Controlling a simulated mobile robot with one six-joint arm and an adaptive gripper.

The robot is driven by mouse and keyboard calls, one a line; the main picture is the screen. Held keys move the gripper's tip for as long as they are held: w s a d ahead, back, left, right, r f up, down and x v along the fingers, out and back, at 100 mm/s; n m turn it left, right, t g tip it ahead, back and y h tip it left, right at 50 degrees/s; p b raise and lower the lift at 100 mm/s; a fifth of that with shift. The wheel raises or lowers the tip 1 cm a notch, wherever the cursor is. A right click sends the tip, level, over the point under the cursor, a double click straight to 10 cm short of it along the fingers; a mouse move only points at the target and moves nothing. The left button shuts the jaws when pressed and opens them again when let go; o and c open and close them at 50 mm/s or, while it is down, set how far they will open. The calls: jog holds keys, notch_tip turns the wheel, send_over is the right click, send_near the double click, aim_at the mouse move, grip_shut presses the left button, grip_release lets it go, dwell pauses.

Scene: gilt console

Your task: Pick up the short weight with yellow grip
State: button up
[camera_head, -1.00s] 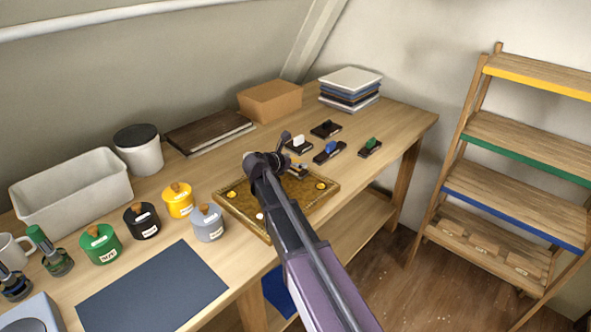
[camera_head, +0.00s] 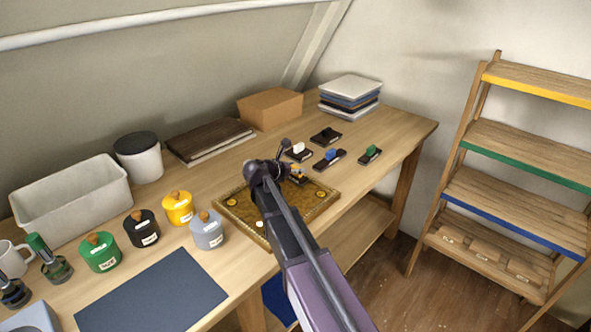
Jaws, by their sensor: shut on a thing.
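The short weight with the yellow grip (camera_head: 298,175) is a small dark block with a yellow-orange top. It shows just right of my arm's end, at the back part of the gilt tray (camera_head: 320,206). My gripper (camera_head: 289,166) is shut on it, though my wrist hides most of the fingers. I cannot tell whether the block touches the tray or hangs just above it. Similar dark blocks lie behind and to the right, with a white grip (camera_head: 299,150), a blue grip (camera_head: 330,155), a green grip (camera_head: 371,152) and a black grip (camera_head: 326,135).
Grey (camera_head: 207,232), yellow (camera_head: 178,209), black (camera_head: 141,229) and green (camera_head: 101,253) canisters stand left of the tray. A dark blue mat (camera_head: 152,295) lies in front. A cardboard box (camera_head: 270,108) and a stack (camera_head: 350,95) stand behind. A shelf rack (camera_head: 520,148) stands right.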

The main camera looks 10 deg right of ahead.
aim_at(296, 168)
jog(key=shift+r+p, duration=1.45)
jog(key=shift+r, duration=0.1)
jog(key=shift+s+r+p, duration=0.15)
jog(key=shift+r+p, duration=0.2)
jog(key=shift+r, duration=0.05)
jog(key=s, duration=1.5)
jog(key=shift+s+r+p, duration=0.4)
jog(key=shift+r+p, duration=0.05)
